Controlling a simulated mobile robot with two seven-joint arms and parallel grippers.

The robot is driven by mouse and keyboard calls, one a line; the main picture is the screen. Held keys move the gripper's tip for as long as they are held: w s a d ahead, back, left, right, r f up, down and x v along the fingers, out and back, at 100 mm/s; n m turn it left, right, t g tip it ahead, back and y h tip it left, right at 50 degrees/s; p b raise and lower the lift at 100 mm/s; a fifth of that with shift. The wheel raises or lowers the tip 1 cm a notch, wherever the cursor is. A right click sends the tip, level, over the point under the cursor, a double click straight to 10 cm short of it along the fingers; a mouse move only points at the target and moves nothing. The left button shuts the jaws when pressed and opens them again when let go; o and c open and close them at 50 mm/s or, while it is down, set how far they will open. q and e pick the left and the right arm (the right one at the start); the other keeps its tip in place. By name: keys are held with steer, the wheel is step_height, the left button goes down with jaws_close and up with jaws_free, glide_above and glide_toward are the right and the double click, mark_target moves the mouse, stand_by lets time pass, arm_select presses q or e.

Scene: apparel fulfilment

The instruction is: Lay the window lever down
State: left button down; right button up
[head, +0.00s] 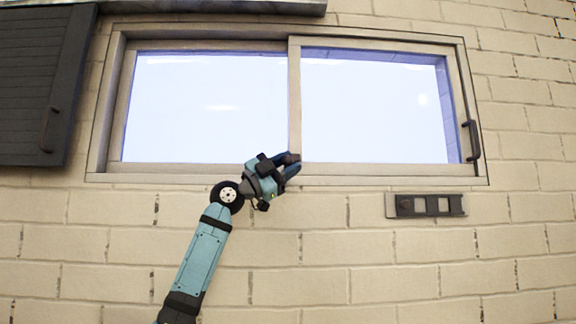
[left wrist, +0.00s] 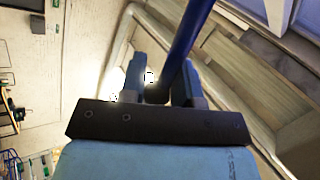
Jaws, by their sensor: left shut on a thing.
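The sliding window (head: 294,110) is in the wall ahead, with two bright panes and a beige frame. My left gripper (head: 291,166) is at the lower end of the middle upright, against the bottom frame. In the left wrist view its two blue fingers (left wrist: 164,82) are on either side of a dark bar, which I take to be the window lever (left wrist: 187,38). The bar slants up and to the right from between the fingers. The gripper is shut on it. In the head view the fingers mostly hide the lever, so its exact angle is unclear there. My right gripper is not in view.
A dark pull handle (head: 472,140) is on the window's right edge. A grey switch plate (head: 427,206) is on the wall below right. A dark shutter (head: 42,85) with a handle is at the left.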

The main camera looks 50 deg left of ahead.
arm_select(q)
steer(key=f, duration=0.1)
steer(key=f+b, duration=0.1)
steer(key=shift+d+f, duration=0.25)
steer(key=shift+f, duration=0.15)
steer(key=shift+b, duration=0.3)
steer(key=c, duration=0.9)
jaws_free()
steer(key=shift+o, duration=0.3)
steer(key=shift+a+f, duration=0.1)
steer(key=shift+a, duration=0.1)
steer(key=shift+s, duration=0.1)
